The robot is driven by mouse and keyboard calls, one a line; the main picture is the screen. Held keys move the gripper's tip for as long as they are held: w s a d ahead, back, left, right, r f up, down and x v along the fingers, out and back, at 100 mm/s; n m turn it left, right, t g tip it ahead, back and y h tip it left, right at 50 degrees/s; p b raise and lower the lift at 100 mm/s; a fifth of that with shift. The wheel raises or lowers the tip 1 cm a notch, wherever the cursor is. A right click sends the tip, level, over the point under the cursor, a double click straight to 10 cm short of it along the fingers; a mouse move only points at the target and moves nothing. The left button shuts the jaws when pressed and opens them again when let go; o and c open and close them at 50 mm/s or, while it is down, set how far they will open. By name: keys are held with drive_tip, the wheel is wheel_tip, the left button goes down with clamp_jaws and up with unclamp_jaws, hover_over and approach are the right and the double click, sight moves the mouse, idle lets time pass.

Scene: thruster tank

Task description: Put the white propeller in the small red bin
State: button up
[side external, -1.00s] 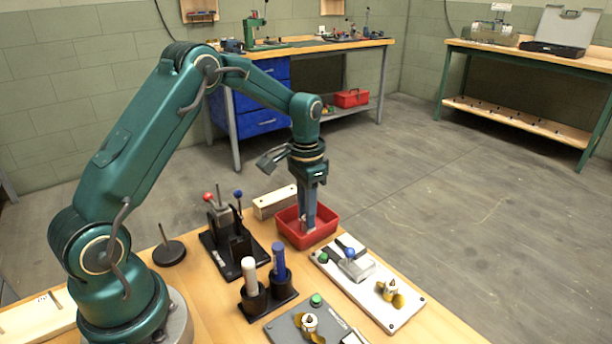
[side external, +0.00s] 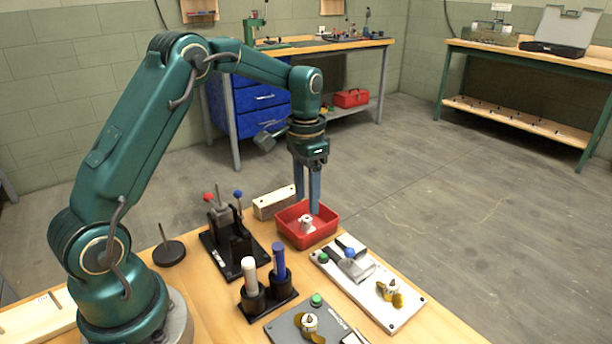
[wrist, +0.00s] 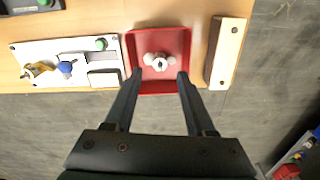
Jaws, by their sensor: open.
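The white propeller (side external: 306,222) lies inside the small red bin (side external: 322,232) on the table. In the wrist view the propeller (wrist: 159,61) rests on the floor of the red bin (wrist: 178,38), near its middle. My gripper (side external: 307,204) is over the bin with its fingers apart and nothing between them. In the wrist view my gripper (wrist: 159,76) shows its two fingertips spread on either side, above the bin's near edge. The propeller is apart from the fingers.
A wooden block (side external: 275,202) stands close beside the bin. A white panel (side external: 395,312) with a brass propeller lies on the other side. A lever stand (side external: 231,236) and a holder with white and blue cylinders (side external: 268,297) are to the left.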

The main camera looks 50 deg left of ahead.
drive_tip(key=s+d+r+t, duration=0.1)
drive_tip(key=s+d+r, duration=0.2)
drive_tip(key=r, duration=0.8)
drive_tip(key=s+d+t, duration=0.1)
drive_tip(key=s+d, duration=0.1)
drive_tip(key=s, duration=0.3)
drive_tip(key=s+d+f+n+t, duration=0.1)
drive_tip(key=s+d, duration=0.1)
drive_tip(key=s, duration=0.3)
drive_tip(key=s+d+t, duration=0.2)
drive_tip(key=s, duration=0.3)
drive_tip(key=shift+d+f, duration=0.2)
drive_tip(key=shift+f, duration=0.05)
drive_tip(key=shift+s+d+f, duration=0.1)
drive_tip(key=shift+s+f, duration=0.1)
drive_tip(key=shift+f, duration=0.05)
